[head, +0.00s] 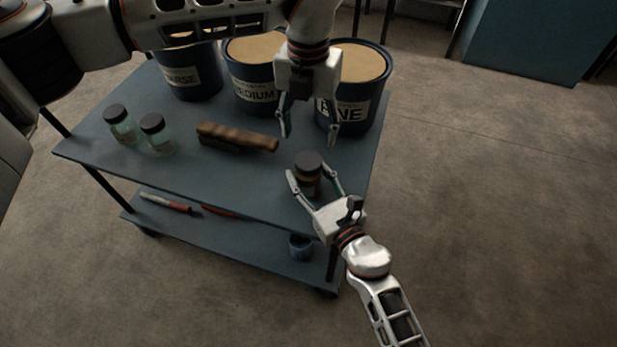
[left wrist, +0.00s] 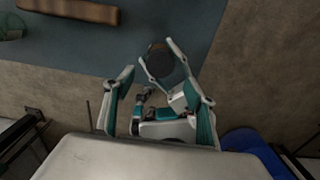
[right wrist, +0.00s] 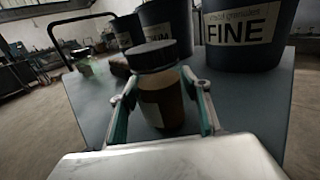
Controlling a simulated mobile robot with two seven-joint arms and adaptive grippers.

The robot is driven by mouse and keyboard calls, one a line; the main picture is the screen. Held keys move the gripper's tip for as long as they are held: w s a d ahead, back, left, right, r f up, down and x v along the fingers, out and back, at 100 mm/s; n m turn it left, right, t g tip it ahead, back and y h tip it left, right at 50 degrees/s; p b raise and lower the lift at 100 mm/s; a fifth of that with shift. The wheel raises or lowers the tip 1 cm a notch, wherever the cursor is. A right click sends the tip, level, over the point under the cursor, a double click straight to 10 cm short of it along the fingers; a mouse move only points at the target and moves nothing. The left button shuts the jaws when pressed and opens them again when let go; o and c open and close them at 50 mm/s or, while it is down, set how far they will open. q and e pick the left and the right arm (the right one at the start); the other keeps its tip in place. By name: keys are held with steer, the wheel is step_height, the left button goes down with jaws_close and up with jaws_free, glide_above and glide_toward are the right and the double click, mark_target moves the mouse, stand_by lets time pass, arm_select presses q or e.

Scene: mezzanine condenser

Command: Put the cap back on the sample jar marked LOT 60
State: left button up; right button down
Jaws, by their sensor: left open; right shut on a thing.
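A jar with amber-brown contents (head: 308,184) stands upright near the front right edge of the cart's top; its pale label is not readable. A dark cap (head: 309,161) sits on its mouth; whether it is screwed tight I cannot tell. My right gripper (head: 309,172) is shut around the jar's body. The jar (right wrist: 160,108) and cap (right wrist: 151,57) fill the middle of the right wrist view. My left gripper (head: 308,137) is open and empty, pointing down above and behind the jar. In the left wrist view the cap (left wrist: 160,60) shows beyond its fingers.
Two clear jars with dark caps (head: 121,127) (head: 157,137) stand at the cart's left. A brown wooden piece (head: 238,137) lies mid-top. Tubs marked MEDIUM (head: 252,88) and FINE (head: 350,110), and one partly hidden (head: 190,80), line the back. The lower shelf (head: 240,244) holds tools.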

mark_target(309, 160)
arm_select(q)
steer(key=shift+f, duration=0.1)
steer(key=shift+f, duration=3.95)
steer(key=c, duration=1.2)
steer(key=o, duration=1.3)
steer(key=shift+r, duration=0.1)
